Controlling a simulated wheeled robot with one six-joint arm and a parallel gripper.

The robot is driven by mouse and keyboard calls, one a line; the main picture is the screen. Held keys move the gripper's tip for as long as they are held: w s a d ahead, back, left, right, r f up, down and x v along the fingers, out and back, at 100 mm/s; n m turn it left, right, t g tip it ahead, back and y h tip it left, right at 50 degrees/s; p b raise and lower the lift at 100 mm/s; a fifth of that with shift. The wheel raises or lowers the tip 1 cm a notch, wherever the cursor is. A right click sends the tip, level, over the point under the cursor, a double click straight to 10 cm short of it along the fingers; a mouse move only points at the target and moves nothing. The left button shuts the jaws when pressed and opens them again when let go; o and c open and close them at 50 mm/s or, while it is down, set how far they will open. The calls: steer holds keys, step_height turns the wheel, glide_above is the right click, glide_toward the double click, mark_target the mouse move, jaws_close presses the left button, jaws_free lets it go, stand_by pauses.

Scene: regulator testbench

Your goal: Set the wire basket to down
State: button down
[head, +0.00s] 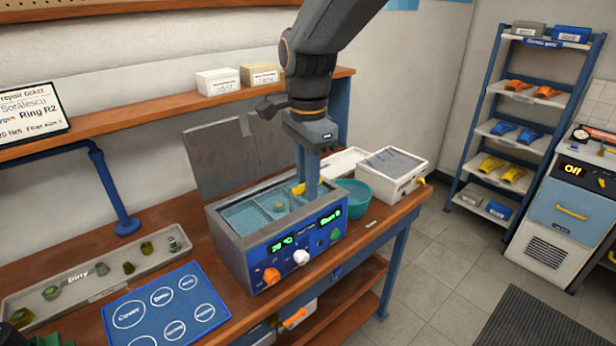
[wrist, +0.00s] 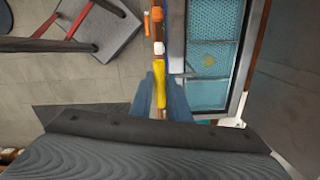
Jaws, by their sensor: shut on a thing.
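The wire basket (head: 243,217) is a teal mesh inside the tank of the grey and blue cleaner (head: 297,258), whose lid (head: 235,155) stands open. A small greenish part (head: 279,206) lies in it. The basket's mesh also shows right of centre in the wrist view (wrist: 212,55). A yellow handle (head: 298,189) stands at the tank's right side. My gripper (head: 305,190) points down there, its blue fingers shut on the yellow handle (wrist: 159,72). The fingers hide part of the handle. How deep the basket sits is hard to tell.
A teal bowl (head: 352,197) and a white box (head: 393,172) stand close right of the cleaner. A tray of several small parts (head: 100,275) and a blue mat (head: 165,308) lie to the left. The shelf (head: 180,98) runs behind my arm.

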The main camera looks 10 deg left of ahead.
step_height(320, 180, down, 5)
steer(key=shift+f+b, duration=0.15)
steer(key=shift+b, duration=0.35)
steer(key=c, duration=1.8)
jaws_free()
steer(key=shift+f, duration=0.1)
steer(key=shift+r, duration=0.2)
steer(key=shift+r, duration=0.25)
steer(key=shift+r+b, duration=1.1)
steer(key=shift+r, duration=2.5)
